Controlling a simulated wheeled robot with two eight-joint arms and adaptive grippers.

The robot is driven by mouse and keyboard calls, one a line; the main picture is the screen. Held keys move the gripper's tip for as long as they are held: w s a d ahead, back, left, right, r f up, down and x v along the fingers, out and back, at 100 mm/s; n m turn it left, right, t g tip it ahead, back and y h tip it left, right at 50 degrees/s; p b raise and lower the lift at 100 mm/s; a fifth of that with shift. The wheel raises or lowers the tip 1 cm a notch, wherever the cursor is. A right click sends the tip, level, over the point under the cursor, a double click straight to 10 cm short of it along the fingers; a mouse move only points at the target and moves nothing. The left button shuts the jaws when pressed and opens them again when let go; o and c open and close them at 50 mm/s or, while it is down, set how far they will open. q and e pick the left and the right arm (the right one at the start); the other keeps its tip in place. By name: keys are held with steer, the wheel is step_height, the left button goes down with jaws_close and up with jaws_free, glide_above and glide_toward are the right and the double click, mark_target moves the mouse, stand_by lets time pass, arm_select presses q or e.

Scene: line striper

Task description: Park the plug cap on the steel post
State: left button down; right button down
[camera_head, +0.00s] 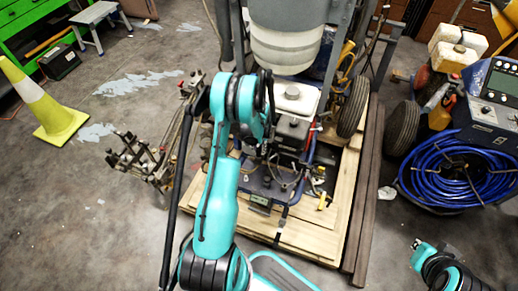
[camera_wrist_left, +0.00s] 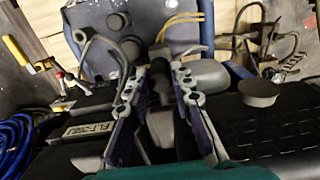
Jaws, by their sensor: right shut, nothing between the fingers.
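In the left wrist view, the two fingers of my left gripper (camera_wrist_left: 157,78) stand apart. A dark elbow-shaped piece (camera_wrist_left: 160,92), which looks like the plug cap, lies between them. I cannot tell whether the fingers press on it. A black lead (camera_wrist_left: 90,48) arches just left of the fingers. Several grey round posts or knobs stand on the blue-grey plate beyond; I cannot tell which is the steel post. In the head view, my left arm reaches over the engine area and its fingertips are hard to make out. My right gripper (camera_head: 421,252) is shut and empty at lower right.
The engine sits on a wooden pallet (camera_head: 310,238) below the white tank (camera_head: 287,45). A grey round knob (camera_wrist_left: 259,92) stands right of the left fingers. Blue hose (camera_head: 455,172) lies coiled at right. A yellow cone (camera_head: 50,110) stands at left.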

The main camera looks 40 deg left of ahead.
arm_select(q)
steer(key=shift+r+p, duration=0.3)
steer(key=shift+r, duration=0.45)
steer(key=shift+r+p, duration=0.95)
steer(key=shift+r, duration=1)
